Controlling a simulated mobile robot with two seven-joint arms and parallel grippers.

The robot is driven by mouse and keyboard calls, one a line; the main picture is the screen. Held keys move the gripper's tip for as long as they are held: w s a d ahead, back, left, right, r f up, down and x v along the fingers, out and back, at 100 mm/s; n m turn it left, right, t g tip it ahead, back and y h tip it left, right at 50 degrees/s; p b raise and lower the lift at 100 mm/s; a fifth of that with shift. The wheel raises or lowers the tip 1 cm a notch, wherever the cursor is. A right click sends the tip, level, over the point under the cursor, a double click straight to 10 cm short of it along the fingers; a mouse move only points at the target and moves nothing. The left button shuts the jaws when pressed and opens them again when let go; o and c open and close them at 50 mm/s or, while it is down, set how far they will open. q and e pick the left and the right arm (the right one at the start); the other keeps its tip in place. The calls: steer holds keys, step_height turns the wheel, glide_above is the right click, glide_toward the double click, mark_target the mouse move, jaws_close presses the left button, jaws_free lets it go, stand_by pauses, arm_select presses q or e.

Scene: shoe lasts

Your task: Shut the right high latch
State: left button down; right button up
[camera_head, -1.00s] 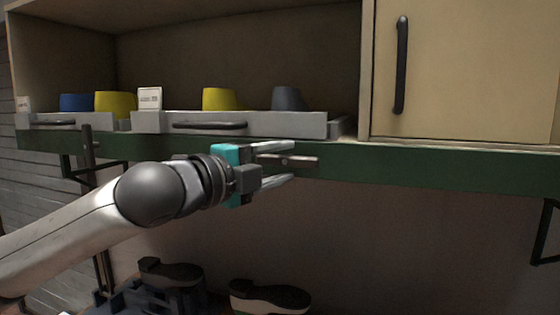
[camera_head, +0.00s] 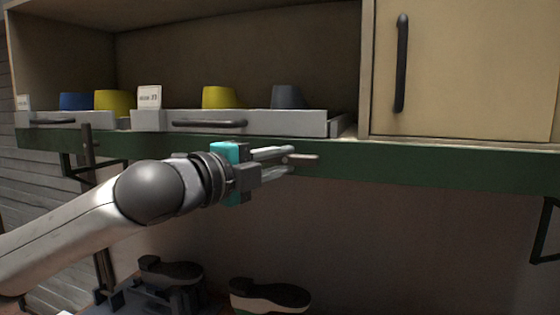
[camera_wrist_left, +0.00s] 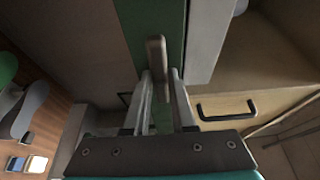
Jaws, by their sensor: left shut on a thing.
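The right high latch (camera_head: 308,157) is a small brownish bar lying roughly level on the green rail under the shelf. My left gripper (camera_head: 288,161) is at it from the left, its two pale fingers closed on the bar. The left wrist view also shows the latch (camera_wrist_left: 156,52) between the fingers (camera_wrist_left: 160,78), its free end reaching past the tips. The part between the fingers is partly hidden. A second latch (camera_head: 87,148), further left on the rail, stands upright. My right gripper is not in view.
The green rail (camera_head: 430,168) runs under the shelf. Grey trays (camera_head: 290,123) with yellow, blue and grey cups stand above it. A cupboard door (camera_head: 470,70) with a dark handle is at right. Shoe lasts (camera_head: 270,296) are below. The space under the rail at right is clear.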

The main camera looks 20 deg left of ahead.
arm_select(q)
steer(key=shift+f+n+t+b, duration=0.25)
steer(key=shift+n+t+b, duration=0.15)
steer(key=shift+n+b, duration=0.6)
steer(key=n+t+b, duration=0.1)
steer(key=n+b, duration=0.1)
steer(key=shift+f+n, duration=0.1)
steer(key=shift+n, duration=0.2)
steer(key=n+t+b, duration=0.1)
steer(key=n+b, duration=0.1)
steer(key=n, duration=0.1)
steer(key=shift+d, duration=0.1)
steer(key=n+t+y+b, duration=0.1)
steer(key=n, duration=0.2)
steer(key=shift+n, duration=0.3)
steer(key=n+y, duration=0.1)
steer(key=n, duration=0.1)
steer(key=n+t+y+b, duration=0.1)
steer(key=n, duration=0.2)
steer(key=shift+d+t, duration=0.15)
steer(key=shift+t, duration=0.15)
steer(key=shift+n+t+y, duration=0.15)
steer(key=shift+n+y, duration=0.75)
steer(key=shift+n, duration=0.65)
steer(key=shift+n+t+y, duration=0.15)
steer(key=shift+n+y, duration=0.75)
steer(key=shift+n, duration=0.65)
